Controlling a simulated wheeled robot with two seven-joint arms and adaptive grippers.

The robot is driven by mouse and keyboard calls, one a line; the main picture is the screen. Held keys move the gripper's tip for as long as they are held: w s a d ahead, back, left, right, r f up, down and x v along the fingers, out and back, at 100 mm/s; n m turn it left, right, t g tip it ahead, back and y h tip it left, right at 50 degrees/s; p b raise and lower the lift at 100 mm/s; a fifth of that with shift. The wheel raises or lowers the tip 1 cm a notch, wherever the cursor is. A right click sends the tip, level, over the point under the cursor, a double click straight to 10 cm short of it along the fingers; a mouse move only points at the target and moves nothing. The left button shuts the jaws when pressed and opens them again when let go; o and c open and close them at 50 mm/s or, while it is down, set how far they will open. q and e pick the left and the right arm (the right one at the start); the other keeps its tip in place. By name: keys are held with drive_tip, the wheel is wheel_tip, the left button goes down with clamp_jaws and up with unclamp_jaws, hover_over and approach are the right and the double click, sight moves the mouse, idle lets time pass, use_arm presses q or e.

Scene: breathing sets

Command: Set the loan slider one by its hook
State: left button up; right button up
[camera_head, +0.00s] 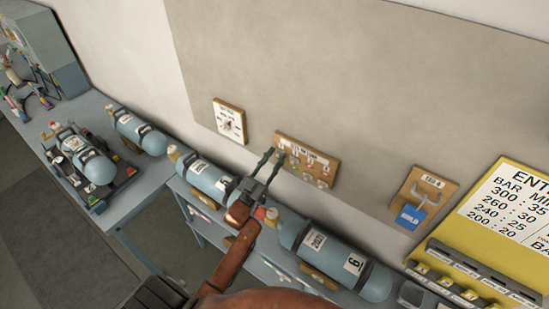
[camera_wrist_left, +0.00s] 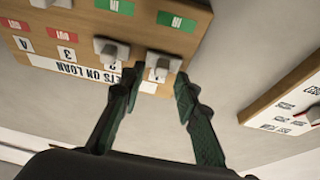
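The wooden loan board (camera_head: 333,181) hangs on the wall, with a row of small grey sliders. In the left wrist view the board (camera_wrist_left: 150,87) appears upside down, lettered "...ETS ON LOAN". The end slider (camera_wrist_left: 160,66), taken as slider one, sits at the lettered side with its green IN label showing; its number is partly hidden. The neighbouring slider (camera_wrist_left: 111,48) sits likewise. My left gripper (camera_head: 271,154) is open at the board's left end, its fingertips (camera_wrist_left: 157,80) either side of the end slider in the picture. Contact cannot be told. My right gripper is not in view.
A dial board (camera_head: 230,121) hangs left of the loan board and a hook board with a blue tag (camera_head: 410,217) right of it. Blue cylinders (camera_head: 328,253) lie on the bench below. A yellow chart (camera_head: 505,205) stands far right. Wall between boards is bare.

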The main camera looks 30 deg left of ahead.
use_arm(q)
drive_tip(key=shift+s+f, duration=0.15)
drive_tip(key=v, duration=1.1)
drive_tip(key=shift+s, duration=0.35)
drive_tip(key=shift+a, duration=0.1)
